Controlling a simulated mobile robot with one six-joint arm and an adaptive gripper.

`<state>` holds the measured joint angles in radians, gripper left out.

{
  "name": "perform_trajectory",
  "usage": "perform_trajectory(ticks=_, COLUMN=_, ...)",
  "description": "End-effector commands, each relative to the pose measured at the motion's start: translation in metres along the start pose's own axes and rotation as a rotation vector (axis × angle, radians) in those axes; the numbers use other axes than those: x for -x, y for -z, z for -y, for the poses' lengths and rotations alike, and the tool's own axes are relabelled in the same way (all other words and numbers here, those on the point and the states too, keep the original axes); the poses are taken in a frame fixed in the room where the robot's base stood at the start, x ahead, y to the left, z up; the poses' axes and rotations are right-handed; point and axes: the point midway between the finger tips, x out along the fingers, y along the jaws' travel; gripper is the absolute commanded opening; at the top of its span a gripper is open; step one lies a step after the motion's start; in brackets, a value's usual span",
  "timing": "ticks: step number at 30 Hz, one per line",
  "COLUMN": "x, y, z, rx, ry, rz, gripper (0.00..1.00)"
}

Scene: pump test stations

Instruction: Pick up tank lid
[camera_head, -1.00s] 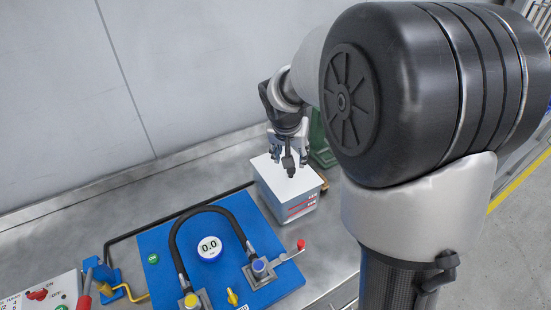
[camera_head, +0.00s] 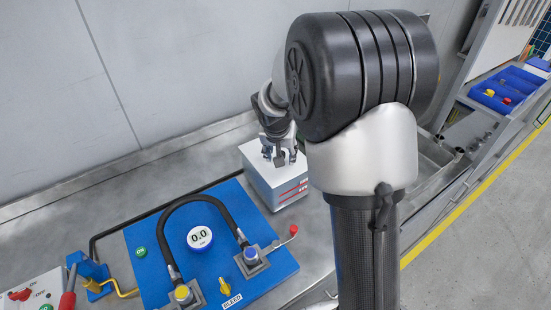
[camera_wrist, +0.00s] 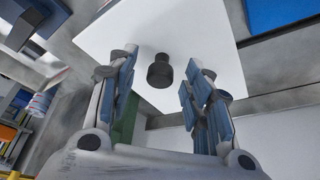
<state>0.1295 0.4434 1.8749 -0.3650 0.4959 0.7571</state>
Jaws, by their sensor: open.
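The tank lid (camera_wrist: 185,38) is a flat white plate with a dark round knob (camera_wrist: 160,72) in its middle, seen in the wrist view. In the head view the lid (camera_head: 248,152) lies on top of a white box-shaped tank (camera_head: 290,194) with red and dark markings on its side. My gripper (camera_wrist: 165,68) is open, with its blue-padded fingers on either side of the knob and apart from it in the wrist view. In the head view my gripper (camera_head: 279,158) is just above the lid and hides the knob.
A blue panel (camera_head: 150,237) with a gauge (camera_head: 200,238), a black hose (camera_head: 196,199) and a red-tipped lever (camera_head: 292,230) lies left of the tank. A grey wall (camera_head: 150,70) stands behind. Blue bins (camera_head: 510,88) are at the far right.

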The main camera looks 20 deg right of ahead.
Motion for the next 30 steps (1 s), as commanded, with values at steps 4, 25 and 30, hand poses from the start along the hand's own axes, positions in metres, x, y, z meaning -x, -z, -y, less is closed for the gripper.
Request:
perform_trajectory(ticks=4, x=0.0007, y=0.0001, z=0.0001, rx=0.001, ry=0.0, rz=0.0, gripper=0.4)
perform_trajectory(ticks=25, x=0.0009, y=0.0001, z=0.0002, rx=0.001, ry=0.0, rz=0.0, gripper=0.0)
perform_trajectory(ticks=30, x=0.0017, y=0.0005, z=0.0003, rx=0.001, ry=0.0, rz=0.0, gripper=0.0)
